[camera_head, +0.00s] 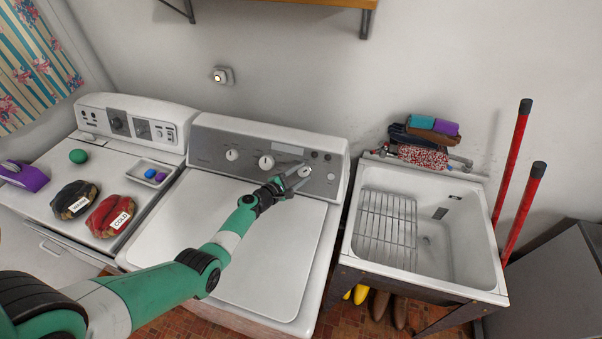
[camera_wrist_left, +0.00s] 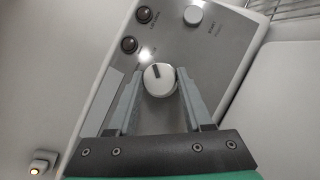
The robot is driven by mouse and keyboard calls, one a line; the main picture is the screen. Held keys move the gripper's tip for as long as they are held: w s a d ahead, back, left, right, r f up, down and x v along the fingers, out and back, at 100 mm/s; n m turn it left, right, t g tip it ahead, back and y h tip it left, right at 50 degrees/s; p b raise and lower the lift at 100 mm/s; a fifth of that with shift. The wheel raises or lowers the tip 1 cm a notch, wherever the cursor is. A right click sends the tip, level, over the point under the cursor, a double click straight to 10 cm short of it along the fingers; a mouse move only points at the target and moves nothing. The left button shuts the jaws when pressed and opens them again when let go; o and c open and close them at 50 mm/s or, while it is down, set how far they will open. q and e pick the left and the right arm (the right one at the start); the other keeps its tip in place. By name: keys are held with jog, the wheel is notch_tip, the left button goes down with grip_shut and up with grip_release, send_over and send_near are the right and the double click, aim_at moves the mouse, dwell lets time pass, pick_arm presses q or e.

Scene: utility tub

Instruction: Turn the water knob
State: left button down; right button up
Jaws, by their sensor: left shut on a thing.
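The washer's control panel (camera_head: 262,147) has several round white knobs. My left gripper (camera_head: 295,178) reaches over the lid to the rightmost large knob (camera_head: 305,172). In the left wrist view, this knob (camera_wrist_left: 160,80) is white with a dark pointer mark near its upper left edge. It sits between the two grey fingertips of my left gripper (camera_wrist_left: 160,88), which is shut on it. I cannot read a label that says which knob is for water. My right gripper is not in view.
Two dark buttons (camera_wrist_left: 129,44) and a white button (camera_wrist_left: 193,15) lie close to the gripped knob. Two other knobs (camera_head: 266,162) sit to its left. A white tub (camera_head: 462,235) with a wire rack (camera_head: 387,228) stands right of the washer. The washer lid (camera_head: 225,240) is clear.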

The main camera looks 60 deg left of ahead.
pick_arm(q)
jog(key=shift+c, duration=1.5)
grip_release()
jog(key=p+v, duration=0.2)
jog(key=v, duration=0.1)
jog(key=p+v, duration=0.1)
jog(key=v, duration=0.1)
jog(key=shift+r, duration=0.3)
jog(key=p, duration=0.2)
send_near(302, 171)
jog(key=shift+v, duration=1.15)
jog(key=shift+w+d+f, duration=0.1)
jog(key=shift+d, duration=0.1)
